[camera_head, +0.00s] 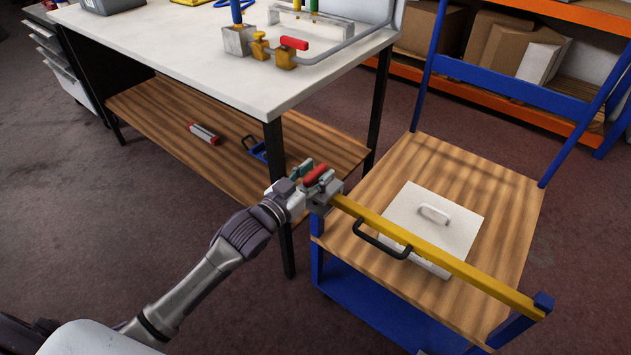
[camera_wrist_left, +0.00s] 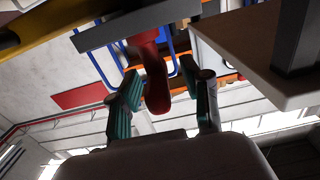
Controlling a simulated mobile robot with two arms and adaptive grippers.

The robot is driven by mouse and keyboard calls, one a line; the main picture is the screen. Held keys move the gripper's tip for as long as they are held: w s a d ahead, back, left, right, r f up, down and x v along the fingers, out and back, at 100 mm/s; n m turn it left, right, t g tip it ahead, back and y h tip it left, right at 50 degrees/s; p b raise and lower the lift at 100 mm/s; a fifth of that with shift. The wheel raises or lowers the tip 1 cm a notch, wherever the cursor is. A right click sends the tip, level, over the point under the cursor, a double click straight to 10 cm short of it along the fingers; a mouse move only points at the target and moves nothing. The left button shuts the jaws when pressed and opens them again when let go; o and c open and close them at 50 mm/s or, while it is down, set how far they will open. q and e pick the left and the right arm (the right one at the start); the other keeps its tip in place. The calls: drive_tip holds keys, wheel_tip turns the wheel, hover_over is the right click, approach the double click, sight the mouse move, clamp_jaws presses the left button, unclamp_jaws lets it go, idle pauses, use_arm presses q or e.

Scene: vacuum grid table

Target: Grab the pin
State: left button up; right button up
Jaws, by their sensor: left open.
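The red pin (camera_head: 316,174) stands out of a grey block at the left end of a yellow bar, at the cart's near corner. In the left wrist view the red pin (camera_wrist_left: 156,84) hangs from a dark grey plate, between my fingers. My left gripper (camera_head: 309,171) is at the pin, with its teal finger pads on either side of it. In the left wrist view the left gripper (camera_wrist_left: 168,88) is open, with gaps between pads and pin. Contact on the pin's far side is hidden. My right gripper does not show.
The yellow bar (camera_head: 440,258) with a black handle crosses the blue, wood-topped cart (camera_head: 480,170). A white lid with a handle (camera_head: 455,228) lies there. A white table (camera_head: 200,50) with pipes and valves stands close left of my gripper, its black leg (camera_head: 276,170) nearby.

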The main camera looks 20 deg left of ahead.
use_arm(q)
drive_tip(key=x, duration=0.2)
drive_tip(key=shift+w+d, duration=0.1)
drive_tip(key=shift+w, duration=0.15)
clamp_jaws()
